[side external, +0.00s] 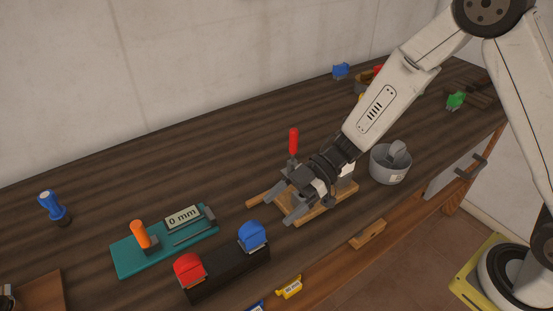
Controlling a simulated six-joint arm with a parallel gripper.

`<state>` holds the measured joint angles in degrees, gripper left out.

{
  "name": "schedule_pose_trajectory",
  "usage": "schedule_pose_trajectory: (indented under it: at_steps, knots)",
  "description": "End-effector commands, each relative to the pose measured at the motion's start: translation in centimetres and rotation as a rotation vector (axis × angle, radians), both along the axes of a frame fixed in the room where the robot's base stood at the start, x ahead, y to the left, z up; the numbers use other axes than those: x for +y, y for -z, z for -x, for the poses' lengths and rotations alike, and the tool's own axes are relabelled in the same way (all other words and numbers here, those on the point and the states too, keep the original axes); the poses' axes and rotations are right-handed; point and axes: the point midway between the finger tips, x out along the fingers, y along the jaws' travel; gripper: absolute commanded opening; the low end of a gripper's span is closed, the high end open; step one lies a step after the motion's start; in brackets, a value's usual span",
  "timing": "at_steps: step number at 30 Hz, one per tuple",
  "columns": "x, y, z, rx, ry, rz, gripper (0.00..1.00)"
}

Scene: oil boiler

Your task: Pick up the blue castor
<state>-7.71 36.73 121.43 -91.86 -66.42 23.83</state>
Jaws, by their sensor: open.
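Several blue things show, and I cannot tell for certain which is the castor. A rounded blue piece (253,235) sits at the right end of a black block, nearest my gripper. A small blue piece (341,71) lies at the back of the bench by the wall. A blue upright piece with a dark base (52,207) stands at the far left. My gripper (285,205) is open, low over a wooden board (338,207), with its fingers pointing down-left. It is apart from all the blue pieces. The space between its fingers looks empty.
A red-handled tool (293,141) stands just behind my gripper. A grey pot (391,168) is to its right. A red rounded piece (188,268) shares the black block (225,273). A teal gauge board (130,262) is left. The back-left bench (150,175) is clear.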

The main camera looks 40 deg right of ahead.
Motion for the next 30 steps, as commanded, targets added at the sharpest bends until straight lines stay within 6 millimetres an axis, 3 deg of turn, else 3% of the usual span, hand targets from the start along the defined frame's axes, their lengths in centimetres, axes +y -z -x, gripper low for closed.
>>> schedule_pose_trajectory:
  at_steps: [6, 30]
  knots:
    - [0.0, 1.5, 0.0, -0.001, 0.002, 0.0, 0.81]
    - [2.8, 2.6, -0.1, -0.001, 0.001, 0.0, 0.81]
